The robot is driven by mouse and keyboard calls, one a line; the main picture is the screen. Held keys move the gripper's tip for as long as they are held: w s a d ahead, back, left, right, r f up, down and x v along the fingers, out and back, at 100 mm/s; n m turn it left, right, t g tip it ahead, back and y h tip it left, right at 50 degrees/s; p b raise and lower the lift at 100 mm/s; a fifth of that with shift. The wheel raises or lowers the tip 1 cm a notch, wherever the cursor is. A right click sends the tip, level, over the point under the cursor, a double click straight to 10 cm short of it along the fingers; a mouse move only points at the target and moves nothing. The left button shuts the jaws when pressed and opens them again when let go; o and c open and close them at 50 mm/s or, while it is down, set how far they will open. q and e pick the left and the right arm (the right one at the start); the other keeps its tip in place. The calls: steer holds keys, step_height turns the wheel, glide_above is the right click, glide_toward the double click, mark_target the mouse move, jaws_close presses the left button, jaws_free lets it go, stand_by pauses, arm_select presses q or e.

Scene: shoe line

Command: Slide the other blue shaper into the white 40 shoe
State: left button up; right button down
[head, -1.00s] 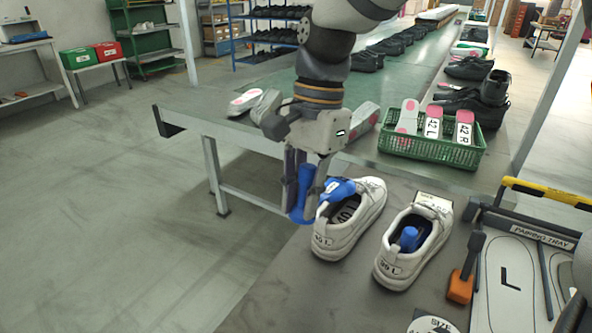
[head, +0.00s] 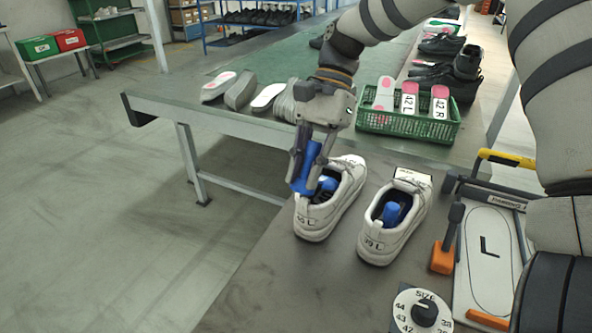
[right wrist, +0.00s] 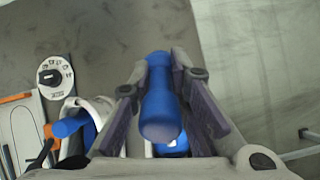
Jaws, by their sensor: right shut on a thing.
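My right gripper (head: 306,168) is shut on a blue shaper (right wrist: 160,100), which shows between its fingers in the right wrist view. It holds it tilted at the heel of the left white shoe (head: 345,205), whose heel mark ends in L; its digits are hard to read. More blue (head: 328,184) shows in that shoe's opening; I cannot tell whether it joins the held piece. The right white shoe (head: 403,228), marked 39 L, stands beside it with a blue shaper (head: 392,213) inside. My left gripper is not in view.
A pairing tray (head: 487,250) marked L and a size dial (head: 422,311) lie to the right. The grey table is bare in front of the shoes.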

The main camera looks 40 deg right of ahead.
steer(key=shift+h, duration=0.3)
steer(key=d+f, duration=0.1)
steer(key=w+d+f+b, duration=0.1)
steer(key=d, duration=0.1)
steer(key=shift+w+d+f, duration=0.1)
steer(key=shift+w+f, duration=0.05)
steer(key=shift+d+f, duration=0.1)
steer(key=shift+d, duration=0.1)
steer(key=shift+w+d+f+h, duration=0.15)
steer(key=shift+d+f+h, duration=0.05)
steer(key=shift+f+h, duration=0.1)
steer(key=shift+a+f+t+h+p, duration=0.2)
steer(key=shift+f+t+h+p, duration=0.55)
steer(key=shift+f, duration=0.6)
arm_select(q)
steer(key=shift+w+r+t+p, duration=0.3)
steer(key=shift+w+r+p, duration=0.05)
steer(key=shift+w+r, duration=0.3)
arm_select(e)
steer(key=shift+f+h, duration=1.05)
steer(key=shift+f, duration=0.25)
steer(key=c, duration=1.5)
jaws_free()
steer(key=shift+o, duration=0.2)
steer(key=shift+r, duration=0.15)
